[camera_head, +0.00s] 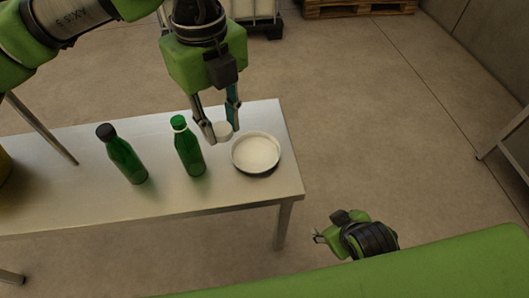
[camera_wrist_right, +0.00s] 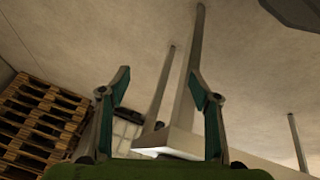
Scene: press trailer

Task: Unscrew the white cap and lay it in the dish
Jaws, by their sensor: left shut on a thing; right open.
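The white cap (camera_head: 223,129) is between the fingers of my left gripper (camera_head: 222,132), which is shut on it. They are just left of the white round dish (camera_head: 266,147), near its rim, and the cap looks apart from the bottle. The dish looks empty. A green bottle (camera_head: 188,150) stands upright left of the gripper, with a pale band at its neck and no white cap on top. My right gripper (camera_head: 318,237) is low beside the table's right end, away from the dish. It is open and empty in the right wrist view (camera_wrist_right: 159,72).
A second green bottle (camera_head: 125,158) with a black cap stands further left on the metal table (camera_head: 220,190). The table's right edge is close to the dish. Wooden pallets show at the back (camera_head: 355,9) and in the right wrist view (camera_wrist_right: 40,122).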

